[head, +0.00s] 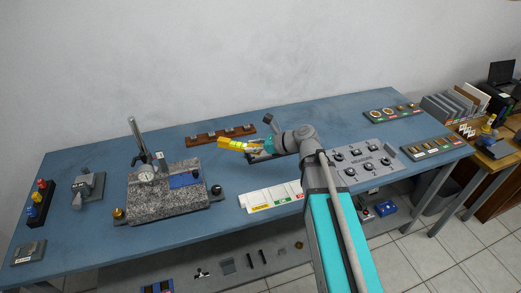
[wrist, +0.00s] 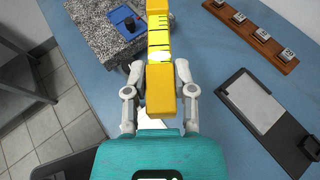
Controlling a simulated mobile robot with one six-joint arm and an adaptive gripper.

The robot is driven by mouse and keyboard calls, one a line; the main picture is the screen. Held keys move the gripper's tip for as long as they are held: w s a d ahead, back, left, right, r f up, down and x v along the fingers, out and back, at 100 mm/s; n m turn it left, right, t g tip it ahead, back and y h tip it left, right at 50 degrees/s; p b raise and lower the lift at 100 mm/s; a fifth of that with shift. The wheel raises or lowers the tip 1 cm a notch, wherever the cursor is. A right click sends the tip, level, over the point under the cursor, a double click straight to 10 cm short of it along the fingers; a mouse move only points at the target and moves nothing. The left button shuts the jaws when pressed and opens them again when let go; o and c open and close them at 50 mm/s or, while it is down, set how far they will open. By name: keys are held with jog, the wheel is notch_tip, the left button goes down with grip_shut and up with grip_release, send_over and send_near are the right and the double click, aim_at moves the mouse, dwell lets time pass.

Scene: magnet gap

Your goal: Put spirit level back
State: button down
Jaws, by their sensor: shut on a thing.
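My gripper (wrist: 158,78) is shut on the spirit level (wrist: 160,90), a yellow bar with a bright yellow-green vial and black marks. The level points away from the gripper in the wrist view, its near end between the two fingers. In the head view the level (head: 232,144) is held above the blue bench, with my gripper (head: 258,147) at its right end. It looks clear of the bench surface. The level's underside is hidden. The granite plate (head: 165,205) is to the lower left, with a dial gauge stand (head: 136,143) and a blue piece (head: 184,180) on it.
A brown rack with several blocks (head: 208,138) lies behind the level. A white strip with coloured labels (head: 262,200) lies at the front edge. A grey panel with several knobs (head: 375,154) is right of my arm.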

jog(key=shift+a, duration=0.1)
dwell(0.3)
jog(key=shift+w+d, duration=0.15)
jog(key=shift+d, duration=0.05)
jog(key=w+d+f+m+t+h+b, duration=0.2)
jog(key=w+d+m+h, duration=0.1)
jog(key=d, duration=0.6)
jog(key=w+d+f+m+t+h+b, duration=0.2)
jog(key=d+m+t+h, duration=0.1)
jog(key=d, duration=0.7)
jog(key=w+d+f+m+t+h+b, duration=0.3)
jog(key=d+m, duration=0.2)
jog(key=d, duration=0.4)
jog(key=shift+w+d, duration=0.15)
jog(key=shift+w, duration=0.15)
jog(key=shift+w+f, duration=0.1)
jog(key=shift+f, duration=0.05)
jog(key=f+b+x, duration=0.1)
jog(key=b+x, duration=0.2)
jog(key=x, duration=0.2)
jog(key=d+b+x, duration=0.1)
jog(key=b+x, duration=0.2)
jog(key=x, duration=0.2)
jog(key=f+b+x, duration=0.1)
jog(key=b+x, duration=0.2)
jog(key=x, duration=0.2)
jog(key=shift+d+f, duration=0.3)
jog(key=shift+f, duration=0.15)
